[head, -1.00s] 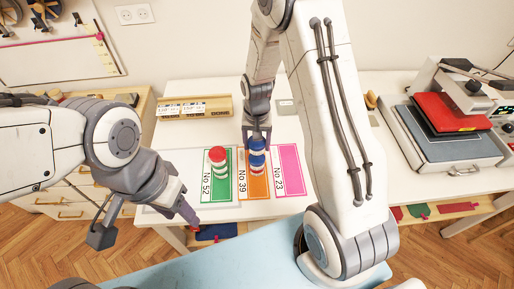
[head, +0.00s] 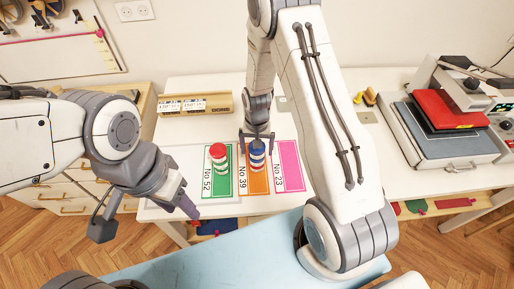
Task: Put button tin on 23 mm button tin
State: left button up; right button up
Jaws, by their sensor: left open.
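A red-topped, white-banded stack (head: 218,152) stands on the green mat marked No 52 (head: 219,187). The pink mat marked No 23 (head: 290,165) is bare. My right gripper (head: 257,145) is open just above the blue stack, a finger on each side of its top; contact cannot be told. My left gripper (head: 190,208) is open and empty at the table's front left, apart from the stacks.
The white table (head: 185,145) carries the mats. A wooden rack with labels (head: 195,104) stands behind them. A heat press with a red pad (head: 445,112) stands at the right. Small yellow and dark items (head: 366,97) lie behind my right arm. A light blue surface (head: 210,260) is in front.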

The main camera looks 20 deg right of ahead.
jog(key=shift+r, duration=0.5)
notch_tip(320, 180, up, 12)
jog(key=b, duration=0.4)
jog(key=s+a+r+n, duration=0.5)
jog(key=s+a, duration=0.4)
jog(key=a, duration=0.1)
jog(key=s+a+r+n, duration=0.1)
jog(key=s+a+n, duration=0.1)
jog(key=s, duration=0.5)
jog(key=s+a+r+n+y, duration=0.1)
jog(key=s+a+r+n, duration=0.1)
jog(key=s+n, duration=0.3)
jog(key=s, duration=0.2)
jog(key=shift+s, duration=0.35)
